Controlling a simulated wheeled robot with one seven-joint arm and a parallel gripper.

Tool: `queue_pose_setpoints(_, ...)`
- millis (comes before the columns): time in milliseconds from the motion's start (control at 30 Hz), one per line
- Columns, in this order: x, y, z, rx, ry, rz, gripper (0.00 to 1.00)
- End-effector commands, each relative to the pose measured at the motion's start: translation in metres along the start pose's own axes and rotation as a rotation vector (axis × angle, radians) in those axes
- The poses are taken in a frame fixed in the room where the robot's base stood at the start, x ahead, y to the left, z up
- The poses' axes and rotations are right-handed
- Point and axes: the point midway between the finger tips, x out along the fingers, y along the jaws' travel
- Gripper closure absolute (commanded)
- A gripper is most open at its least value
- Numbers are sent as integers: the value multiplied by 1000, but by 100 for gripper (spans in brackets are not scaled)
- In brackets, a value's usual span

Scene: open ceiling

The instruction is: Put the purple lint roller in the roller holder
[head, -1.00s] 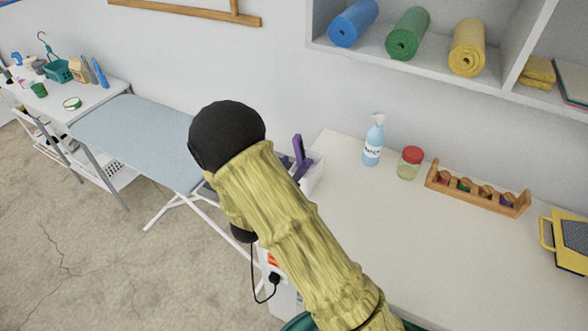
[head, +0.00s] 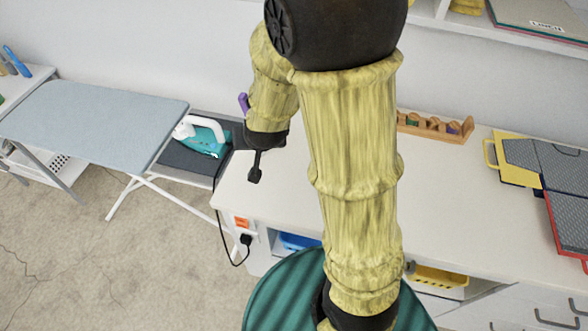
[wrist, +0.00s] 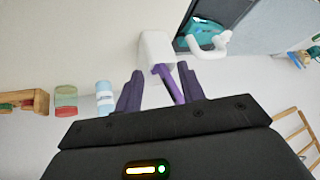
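The purple lint roller (wrist: 167,82) shows in the wrist view as a slim purple shape at the mouth of a white container (wrist: 155,45), which looks like the roller holder. Whether the roller sits inside it or only leans at it I cannot tell. In the head view only a purple tip (head: 243,102) shows left of my arm; the container is hidden there. My gripper (wrist: 160,70) is open and points at the container. The roller appears between its two dark fingers, with no visible contact. In the head view my arm mostly hides the gripper.
A white and teal iron (head: 203,137) sits on a dark rest beside the ironing board (head: 95,120). In the wrist view a blue bottle (wrist: 104,95) and a red-lidded jar (wrist: 66,98) stand left of my gripper. A wooden rack (head: 435,127) stands farther right. The counter front (head: 450,215) is clear.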

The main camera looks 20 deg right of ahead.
Motion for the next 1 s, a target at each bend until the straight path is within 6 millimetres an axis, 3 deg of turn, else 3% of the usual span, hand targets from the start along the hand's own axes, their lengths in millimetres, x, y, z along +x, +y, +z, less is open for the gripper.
queue_pose_setpoints(200,-51,35,42,-116,-217,5,60)
queue_pose_setpoints(400,-85,64,74,-196,-362,46,60)
queue_pose_setpoints(1000,-90,69,79,-210,-387,53,60)
